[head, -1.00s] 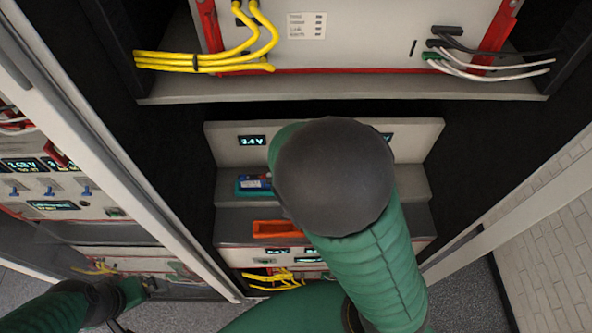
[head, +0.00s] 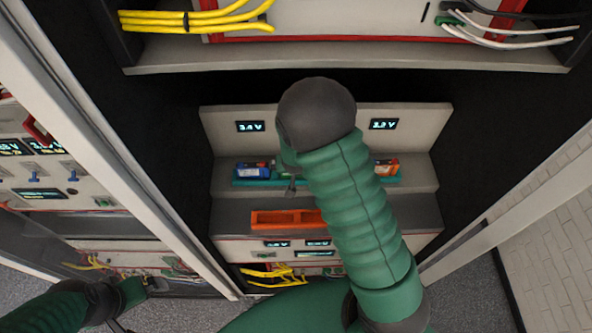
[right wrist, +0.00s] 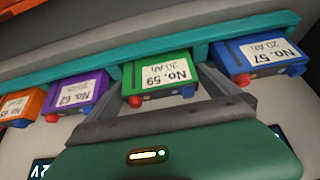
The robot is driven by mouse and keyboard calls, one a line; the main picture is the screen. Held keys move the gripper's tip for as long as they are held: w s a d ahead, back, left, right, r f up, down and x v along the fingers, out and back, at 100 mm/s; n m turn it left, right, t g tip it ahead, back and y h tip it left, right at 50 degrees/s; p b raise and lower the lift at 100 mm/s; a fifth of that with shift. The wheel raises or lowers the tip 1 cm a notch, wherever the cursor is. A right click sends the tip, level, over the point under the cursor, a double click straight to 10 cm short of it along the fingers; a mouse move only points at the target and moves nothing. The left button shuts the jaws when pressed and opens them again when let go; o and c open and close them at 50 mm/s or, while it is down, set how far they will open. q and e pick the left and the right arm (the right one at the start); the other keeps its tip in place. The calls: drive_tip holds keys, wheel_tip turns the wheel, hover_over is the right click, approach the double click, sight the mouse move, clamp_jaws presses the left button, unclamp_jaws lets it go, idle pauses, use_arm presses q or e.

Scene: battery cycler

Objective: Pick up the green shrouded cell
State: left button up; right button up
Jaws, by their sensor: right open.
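The green cell (right wrist: 160,80), labelled No. 59, hangs in view upside down in the right wrist view, in a row of coloured cells along a teal rack (right wrist: 118,72). My right gripper (right wrist: 165,88) is open, with one finger on each side of the green cell. Whether the fingers touch it is unclear. In the head view my right arm hides most of that gripper and the middle of the row.
A blue cell (right wrist: 258,55) and a purple cell (right wrist: 78,93) flank the green one closely, with an orange cell (right wrist: 20,106) farther left. An orange tray (head: 288,219) sits on the lower step. Yellow cables (head: 200,20) run along the upper shelf.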

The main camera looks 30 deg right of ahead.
drive_tip(key=shift+w+f, duration=0.1)
drive_tip(key=shift+w, duration=0.05)
drive_tip(key=shift+d, duration=0.1)
drive_tip(key=c, duration=1.4)
drive_tip(key=shift+c, duration=0.7)
